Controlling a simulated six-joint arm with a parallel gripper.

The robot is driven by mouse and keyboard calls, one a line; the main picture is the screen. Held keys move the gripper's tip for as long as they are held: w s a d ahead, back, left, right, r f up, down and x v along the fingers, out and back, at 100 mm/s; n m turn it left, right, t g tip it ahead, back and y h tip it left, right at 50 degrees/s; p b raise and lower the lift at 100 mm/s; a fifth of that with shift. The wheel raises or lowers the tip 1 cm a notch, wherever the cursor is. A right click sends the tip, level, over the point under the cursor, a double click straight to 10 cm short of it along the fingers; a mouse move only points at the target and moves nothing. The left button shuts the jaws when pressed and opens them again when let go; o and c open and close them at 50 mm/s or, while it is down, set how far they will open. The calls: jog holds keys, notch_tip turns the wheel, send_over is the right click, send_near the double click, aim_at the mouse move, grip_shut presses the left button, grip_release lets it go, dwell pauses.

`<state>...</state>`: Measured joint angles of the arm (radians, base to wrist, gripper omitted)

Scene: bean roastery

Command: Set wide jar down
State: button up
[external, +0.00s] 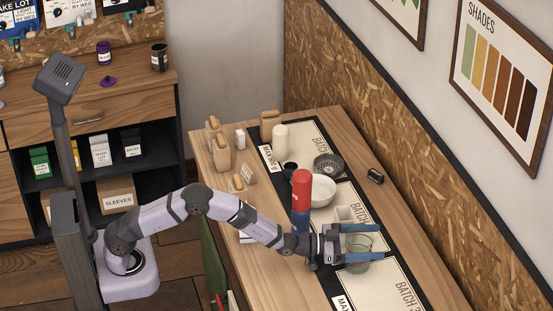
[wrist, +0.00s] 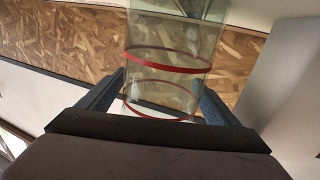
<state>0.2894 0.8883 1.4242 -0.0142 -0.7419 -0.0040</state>
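The wide jar (external: 357,267) is clear glass with red bands. My gripper (external: 366,243) is shut around it, with one blue finger on each side. The wrist view also shows the jar (wrist: 168,40) between the fingers of my gripper (wrist: 160,98). In the external view the jar is over the area between the "BATCH 2" mat (external: 348,193) and the "BATCH 3" mat (external: 398,282). I cannot tell whether its base touches the surface. The fingers hide part of its side.
A red-topped blue bottle (external: 301,190) stands beside my forearm. The "BATCH 3" mat looks clear towards the front.

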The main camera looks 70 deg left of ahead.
jog(key=shift+r, duration=0.2)
jog(key=b+v, duration=0.2)
jog(key=v, duration=1)
dwell(0.5)
jog(key=shift+r, duration=0.1)
